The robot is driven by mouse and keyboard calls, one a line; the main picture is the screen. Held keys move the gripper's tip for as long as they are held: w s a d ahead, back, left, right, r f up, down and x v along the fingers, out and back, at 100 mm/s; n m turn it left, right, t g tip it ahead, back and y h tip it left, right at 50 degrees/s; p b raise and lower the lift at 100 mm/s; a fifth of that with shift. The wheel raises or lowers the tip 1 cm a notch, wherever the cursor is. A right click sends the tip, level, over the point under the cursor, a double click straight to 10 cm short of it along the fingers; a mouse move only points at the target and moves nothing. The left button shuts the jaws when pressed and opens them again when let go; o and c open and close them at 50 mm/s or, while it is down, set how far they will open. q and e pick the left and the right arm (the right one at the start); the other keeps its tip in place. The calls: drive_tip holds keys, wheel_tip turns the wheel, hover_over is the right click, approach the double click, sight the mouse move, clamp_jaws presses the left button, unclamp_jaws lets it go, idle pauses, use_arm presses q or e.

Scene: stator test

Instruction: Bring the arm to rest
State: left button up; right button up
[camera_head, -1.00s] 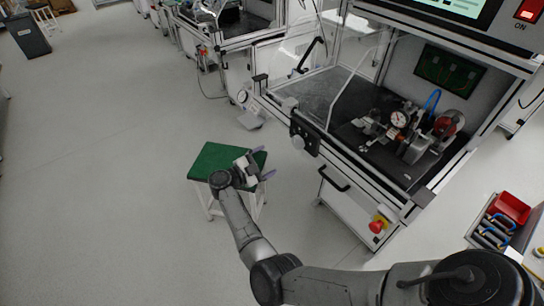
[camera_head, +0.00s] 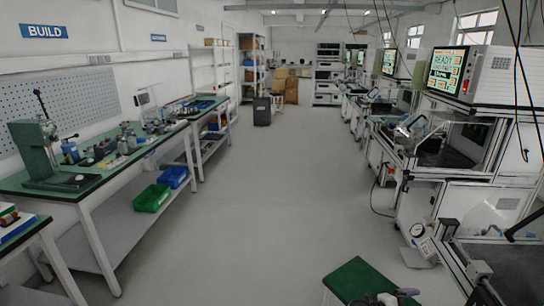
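My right gripper (camera_head: 385,297) shows only in part at the bottom edge of the head view. It is over or beside a green-topped stool (camera_head: 358,279); I cannot tell the height between them. One light finger shows at its right and a dark part at its left, set apart, with nothing seen between them. The rest of the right arm is below the picture. My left arm and gripper are out of view.
A test machine with a lit screen (camera_head: 447,70) and its bench stand at the right. A dial gauge (camera_head: 417,230) is beside the bench. A long green workbench (camera_head: 85,185) runs along the left, with green (camera_head: 152,198) and blue (camera_head: 173,177) bins below. The middle floor is clear.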

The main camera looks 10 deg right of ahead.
drive_tip(key=w+a+r+n+t+y, duration=0.2)
drive_tip(key=w+r+n+t+y, duration=0.15)
drive_tip(key=w+n+t, duration=0.35)
drive_tip(key=w+a+r+n+t+y, duration=0.2)
drive_tip(key=w+r+t, duration=0.3)
drive_tip(key=t, duration=0.4)
drive_tip(key=a+r+n+t+y, duration=0.3)
drive_tip(key=a+r+n+y, duration=0.75)
drive_tip(key=n+y, duration=0.3)
drive_tip(key=s+a+f+n+g+p, duration=0.25)
drive_tip(key=s+f+g, duration=0.35)
drive_tip(key=s, duration=1)
drive_tip(key=s+a+f+n+g+p, duration=0.3)
drive_tip(key=s+f, duration=0.6)
drive_tip(key=s, duration=0.7)
drive_tip(key=s+a+f+n+g+p, duration=0.15)
drive_tip(key=s+a+f+g, duration=0.4)
drive_tip(key=s, duration=0.95)
wheel_tip(320, 180, up, 36)
drive_tip(key=d+p, duration=0.1)
drive_tip(key=p, duration=3.6)
drive_tip(key=shift+s+n+h, duration=0.4)
drive_tip(key=shift+n, duration=0.05)
